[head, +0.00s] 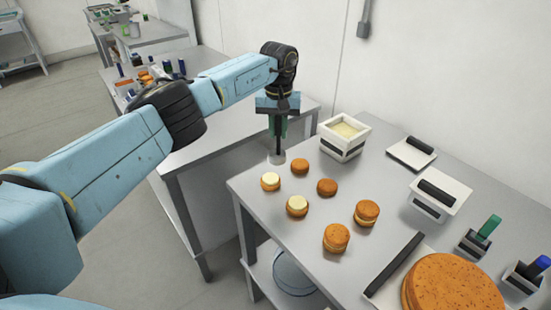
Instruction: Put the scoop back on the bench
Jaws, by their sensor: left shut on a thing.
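My left gripper (278,108) comes in from the left and points down over the far left part of the bench (312,238). It is shut on the green handle of the scoop (277,157). The scoop hangs roughly upright with its grey end lowest, near the bench's far left edge. I cannot tell whether this end touches the bench top. The gripper's fingers hide part of the handle. My right gripper is not in view.
Several small orange rounds (327,187) stand close by, some topped with cream. A white tub of pale filling (345,138) stands right of the scoop. A large orange round (452,287) is at the front right. Another grey table (222,135) stands left, across a gap.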

